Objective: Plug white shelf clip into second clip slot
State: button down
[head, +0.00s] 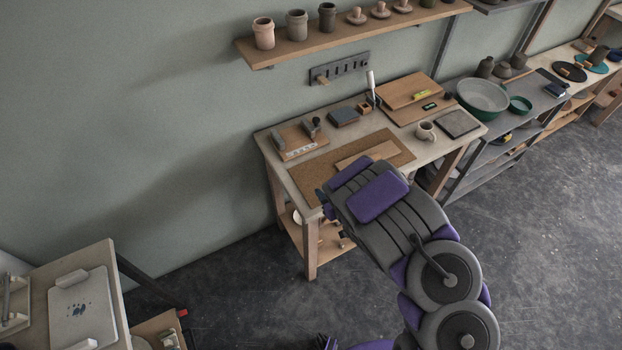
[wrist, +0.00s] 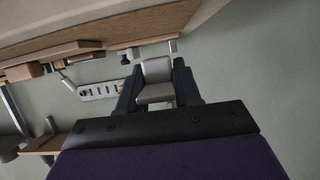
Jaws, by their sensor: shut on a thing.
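The white shelf clip (wrist: 157,80) shows as a pale grey-white block in the wrist view. It is clamped between the two dark fingers of my gripper (wrist: 157,90). In the head view my gripper (head: 326,207) is at the table's front left edge, and the clip is hidden there. A dark slotted strip (head: 340,69) is on the wall under the shelf, with a small tan peg (head: 323,81) at its left end. The strip (wrist: 103,90) appears upside down in the wrist view, left of the clip and apart from it. Which slot is second cannot be told.
The worktable (head: 275,140) carries a cork mat (head: 310,180), a small board (head: 300,142) with blocks, a dark box (head: 344,117), an upright white tool (head: 371,85) and a mug (head: 425,131). A wall shelf (head: 290,47) with pots overhangs the strip. Bare wall lies left of the strip.

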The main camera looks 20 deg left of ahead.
jog(key=b, duration=0.1)
send_over(311, 182)
jog(key=shift+s+d+f, duration=0.25)
jog(key=shift+d+f, duration=0.05)
jog(key=shift+f, duration=0.05)
jog(key=shift+w+a+f+b, duration=0.1)
jog(key=shift+f+b, duration=0.1)
jog(key=shift+f, duration=0.6)
jog(key=shift+w+a+f+b, duration=0.1)
jog(key=shift+f+b, duration=0.1)
jog(key=shift+f, duration=0.6)
jog(key=shift+f, duration=0.1)
jog(key=c, duration=0.8)
grip_release()
jog(key=shift+f+b, duration=0.15)
jog(key=shift+b, duration=0.15)
jog(key=p+v, duration=0.3)
jog(key=v, duration=1.4)
jog(key=shift+s+d, duration=0.1)
jog(key=shift+d, duration=0.1)
